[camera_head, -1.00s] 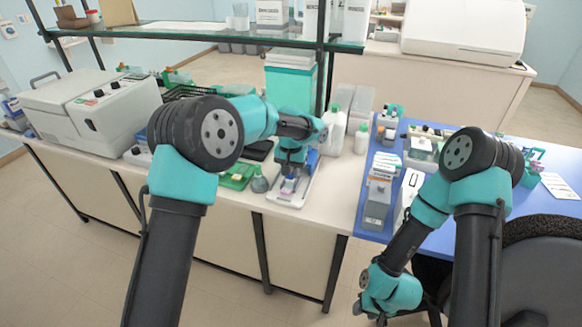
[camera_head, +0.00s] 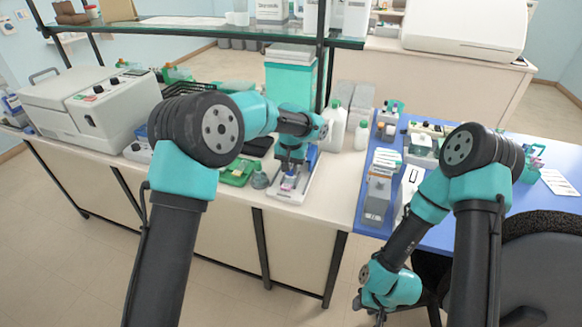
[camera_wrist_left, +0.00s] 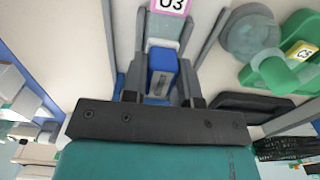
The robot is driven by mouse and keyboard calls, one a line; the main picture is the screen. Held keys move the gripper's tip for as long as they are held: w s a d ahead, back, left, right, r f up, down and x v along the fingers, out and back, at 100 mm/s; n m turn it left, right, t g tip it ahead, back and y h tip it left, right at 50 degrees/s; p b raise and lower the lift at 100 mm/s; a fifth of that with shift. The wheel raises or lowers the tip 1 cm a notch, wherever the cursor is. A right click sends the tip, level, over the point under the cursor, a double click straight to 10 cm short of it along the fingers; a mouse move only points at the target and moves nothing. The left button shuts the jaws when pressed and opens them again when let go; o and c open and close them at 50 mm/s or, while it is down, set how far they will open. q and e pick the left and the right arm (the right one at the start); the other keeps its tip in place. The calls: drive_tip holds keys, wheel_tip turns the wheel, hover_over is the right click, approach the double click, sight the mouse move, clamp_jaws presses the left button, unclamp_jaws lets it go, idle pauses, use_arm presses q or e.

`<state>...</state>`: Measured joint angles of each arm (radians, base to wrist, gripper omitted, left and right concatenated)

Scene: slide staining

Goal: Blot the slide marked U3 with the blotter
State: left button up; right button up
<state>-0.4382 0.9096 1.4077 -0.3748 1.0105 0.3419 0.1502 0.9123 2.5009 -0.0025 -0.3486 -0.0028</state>
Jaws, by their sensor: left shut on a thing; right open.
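The slide label marked U3 (camera_wrist_left: 170,6) has a pink border and shows at the top edge of the left wrist view. A blue block with grey sides (camera_wrist_left: 162,62), which looks like the blotter, is between my left gripper's fingers. My left gripper (camera_head: 289,172) is shut on it, low over a white tray (camera_head: 290,196) on the bench. In the left wrist view the block is just below the U3 label; whether they touch cannot be told. My right gripper (camera_head: 370,312) is open and empty, hanging low in front of the blue-topped table.
A green tray (camera_head: 236,174) and a small grey-green bottle (camera_head: 260,178) stand left of the white tray. White bottles (camera_head: 334,128) stand behind it. A grey box device (camera_head: 376,195) is on the blue table (camera_head: 430,245). A glass shelf (camera_head: 215,31) spans above the bench.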

use_arm(q)
drive_tip(key=shift+f, duration=0.55)
idle(2.0)
drive_tip(key=shift+r, duration=0.1)
drive_tip(key=shift+r, duration=3.5)
drive_tip(key=shift+a, duration=0.1)
